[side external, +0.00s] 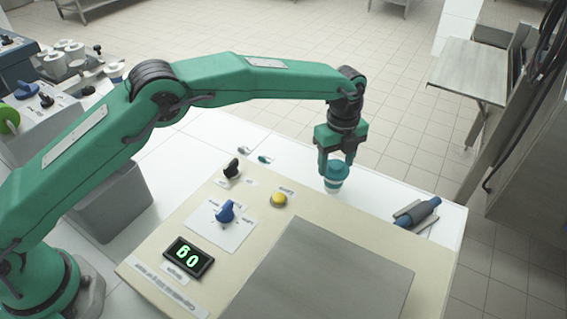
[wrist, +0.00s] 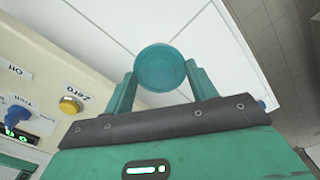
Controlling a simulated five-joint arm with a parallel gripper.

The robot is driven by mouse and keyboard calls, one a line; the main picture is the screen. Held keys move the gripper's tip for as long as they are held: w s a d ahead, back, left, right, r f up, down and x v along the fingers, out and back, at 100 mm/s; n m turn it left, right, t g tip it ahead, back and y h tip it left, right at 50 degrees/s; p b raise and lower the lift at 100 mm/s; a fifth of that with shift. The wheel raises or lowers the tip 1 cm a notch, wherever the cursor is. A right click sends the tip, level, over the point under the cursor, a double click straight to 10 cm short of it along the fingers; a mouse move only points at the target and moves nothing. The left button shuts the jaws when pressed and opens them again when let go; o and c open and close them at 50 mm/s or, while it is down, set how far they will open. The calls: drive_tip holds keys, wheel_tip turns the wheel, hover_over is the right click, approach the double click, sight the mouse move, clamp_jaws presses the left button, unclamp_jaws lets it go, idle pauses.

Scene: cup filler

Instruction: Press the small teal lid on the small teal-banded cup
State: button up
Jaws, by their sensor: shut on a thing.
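The small teal lid (side external: 337,168) is between the fingers of my gripper (side external: 336,165). In the wrist view the lid (wrist: 160,68) is a round teal disc seen from above, with a finger of my gripper (wrist: 160,80) on each side. Just below it in the side view is the small white cup with a teal band (side external: 333,186), upright behind the panel's far edge. Lid and cup look in line, but I cannot tell whether the lid is seated or a small gap remains. In the wrist view the lid hides the cup.
A cream panel (side external: 150,268) in front carries a lit display (side external: 188,258), a blue knob (side external: 226,211), a black knob (side external: 232,168) and a yellow button (side external: 279,200). A dark, blue-ended tool (side external: 416,213) lies to the right. White table (side external: 385,190) is clear around the cup.

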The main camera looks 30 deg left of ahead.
drive_tip(key=o, duration=1)
drive_tip(key=shift+r, duration=0.1)
drive_tip(key=shift+r, duration=3.85)
